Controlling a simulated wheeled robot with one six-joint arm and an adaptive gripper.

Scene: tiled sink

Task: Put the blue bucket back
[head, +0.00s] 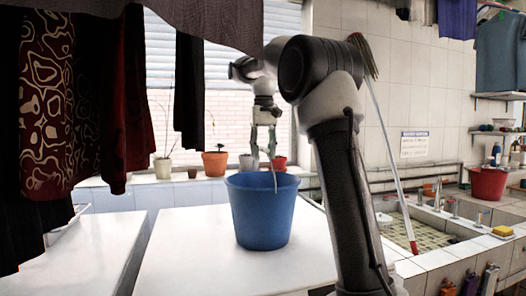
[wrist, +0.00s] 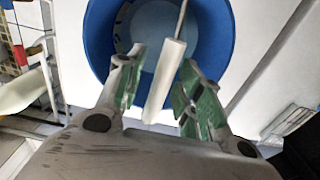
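The blue bucket (head: 262,222) stands upright on a white surface (head: 185,245) in the middle of the head view. Its thin wire handle rises above the rim. My gripper (head: 264,152) points down above the bucket. In the wrist view, my gripper (wrist: 162,62) has its green-padded fingers spread apart. The white handle grip (wrist: 167,75) lies between them, with gaps visible on both sides. The bucket's blue rim (wrist: 228,40) shows behind the fingers. Its inside looks mostly empty, though the fingers hide part of it.
Potted plants (head: 214,163) line the window sill behind the bucket. Dark clothes (head: 60,110) hang at the left. A tiled sink (head: 425,235) with a leaning mop (head: 393,160) is at the right, and a red basin (head: 487,183) sits beyond it. The white surface left of the bucket is clear.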

